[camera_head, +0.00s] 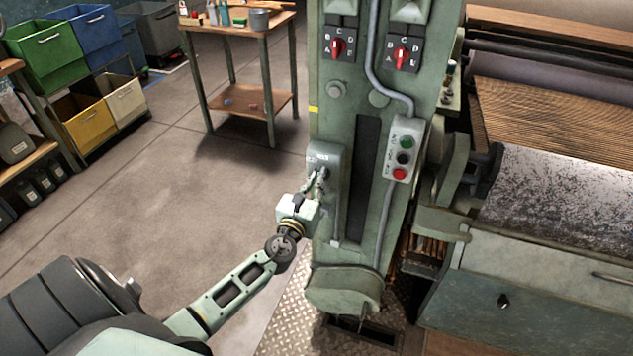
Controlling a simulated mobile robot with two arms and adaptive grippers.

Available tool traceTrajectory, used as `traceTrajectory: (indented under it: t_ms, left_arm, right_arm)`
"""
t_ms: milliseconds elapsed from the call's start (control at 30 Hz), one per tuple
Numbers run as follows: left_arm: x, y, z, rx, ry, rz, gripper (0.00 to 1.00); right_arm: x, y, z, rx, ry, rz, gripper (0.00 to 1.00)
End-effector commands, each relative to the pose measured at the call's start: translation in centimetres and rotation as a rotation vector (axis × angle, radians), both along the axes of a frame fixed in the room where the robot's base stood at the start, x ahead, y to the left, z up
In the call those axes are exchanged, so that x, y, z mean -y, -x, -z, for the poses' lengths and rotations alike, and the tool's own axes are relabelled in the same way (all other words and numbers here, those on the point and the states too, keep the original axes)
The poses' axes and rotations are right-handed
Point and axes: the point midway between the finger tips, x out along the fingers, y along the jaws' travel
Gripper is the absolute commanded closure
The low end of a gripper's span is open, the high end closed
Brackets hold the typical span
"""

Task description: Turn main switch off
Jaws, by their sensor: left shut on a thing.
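The main switch (317,153) appears to be a small grey-green box on the left side of the green machine column (345,110), with white lettering too small to read. My left gripper (323,174) reaches up to the front of this box from the lower left. Its slim fingers are shut on the small dark switch knob or handle. The fingers hide most of that part, so I cannot tell which way it points. My right gripper is not in view.
Two red rotary selectors (338,47) (401,57) sit higher on the column. A push-button box (404,148) with green, black and red buttons is to the right. A wooden table (243,36) stands behind. Rollers and patterned cloth (555,190) fill the right.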

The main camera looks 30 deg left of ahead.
Motion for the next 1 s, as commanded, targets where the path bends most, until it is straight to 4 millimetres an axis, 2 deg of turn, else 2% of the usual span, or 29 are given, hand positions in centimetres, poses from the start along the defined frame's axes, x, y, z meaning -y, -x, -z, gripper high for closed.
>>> traceTrajectory:
  t_ms: [467,1000]
  left_arm:
    - [0.0,0.0,0.1,0.019,0.077,0.001,1.0]
    - [-0.4,0.1,0.3,0.127,0.525,-0.001,1.0]
  right_arm:
    - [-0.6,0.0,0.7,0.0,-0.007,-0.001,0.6]
    - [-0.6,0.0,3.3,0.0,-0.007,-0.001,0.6]
